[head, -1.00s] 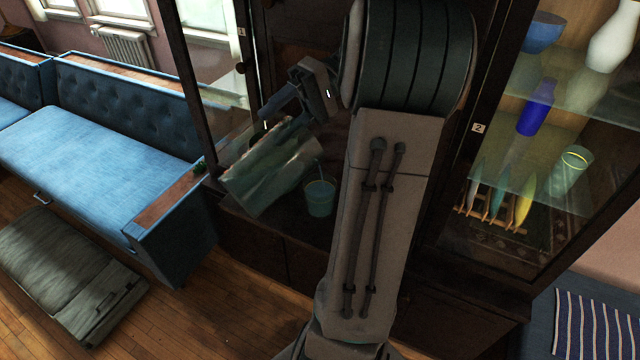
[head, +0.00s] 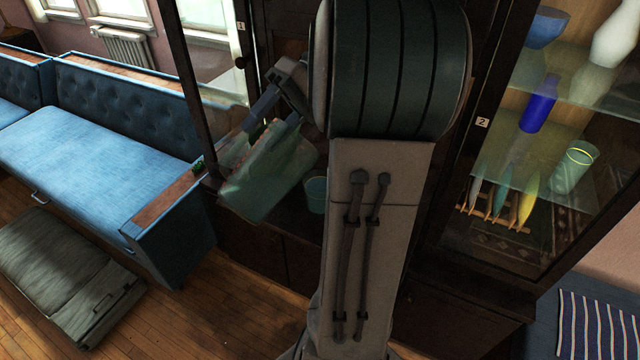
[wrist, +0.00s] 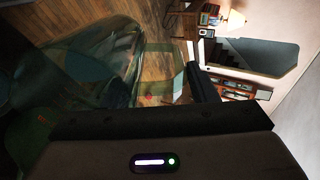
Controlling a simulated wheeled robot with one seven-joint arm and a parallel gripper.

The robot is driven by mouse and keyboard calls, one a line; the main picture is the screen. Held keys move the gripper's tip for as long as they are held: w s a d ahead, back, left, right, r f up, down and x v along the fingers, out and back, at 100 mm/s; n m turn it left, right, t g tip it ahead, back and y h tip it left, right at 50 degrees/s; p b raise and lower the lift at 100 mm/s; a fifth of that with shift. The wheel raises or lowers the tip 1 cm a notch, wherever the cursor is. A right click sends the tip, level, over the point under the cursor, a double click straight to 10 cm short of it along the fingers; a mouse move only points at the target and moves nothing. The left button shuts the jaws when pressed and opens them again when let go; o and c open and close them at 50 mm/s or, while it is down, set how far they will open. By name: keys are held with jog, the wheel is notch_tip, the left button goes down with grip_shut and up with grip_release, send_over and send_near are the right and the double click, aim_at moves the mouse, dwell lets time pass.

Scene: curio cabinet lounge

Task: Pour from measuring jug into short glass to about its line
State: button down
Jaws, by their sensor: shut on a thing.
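The measuring jug (head: 268,178), a large clear greenish vessel, is tilted in the head view, in front of the left cabinet opening. My gripper (head: 272,113) is shut on it at its upper side. In the wrist view the see-through jug (wrist: 112,62) fills much of the upper left. A short teal glass (head: 315,194) stands upright on the cabinet floor, just right of the jug. My arm hides its right part. I see no stream between jug and glass now, and the glass's line and liquid level cannot be made out.
My arm blocks the middle of the head view. The right cabinet holds a yellow-banded glass (head: 574,170), a blue vase (head: 538,104), a blue bowl (head: 546,29) and a white vase (head: 615,35) on shelves. A blue bench (head: 90,155) stands at left.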

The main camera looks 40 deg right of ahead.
aim_at(250, 164)
jog(key=shift+d, duration=0.1)
dwell(0.4)
jog(key=a+f+h+b, duration=0.1)
jog(key=f+h+b, duration=0.1)
jog(key=a+f+h+b, duration=0.1)
jog(key=a+h+b, duration=0.1)
jog(key=shift+a+f+b, duration=0.2)
jog(key=shift+f+b, duration=0.1)
jog(key=shift+f, duration=0.1)
jog(key=shift+a+f+h+b, duration=0.45)
jog(key=shift+h+b, duration=0.05)
jog(key=shift+h, duration=0.4)
jog(key=f+h+b, duration=0.4)
jog(key=f+b, duration=0.1)
jog(key=shift+a, duration=0.4)
jog(key=shift+f+h+b, duration=0.35)
jog(key=shift+h+b, duration=0.15)
jog(key=shift+h, duration=0.3)
jog(key=shift+a+r+p, duration=0.75)
jog(key=shift+r, duration=0.1)
jog(key=shift+s+a+r+p, duration=0.1)
jog(key=shift+a+r+p, duration=0.5)
jog(key=shift+a, duration=0.3)
jog(key=shift+a+r+p, duration=0.45)
jog(key=shift+a+r, duration=0.2)
jog(key=shift+a, duration=0.2)
jog(key=shift+r, duration=0.1)
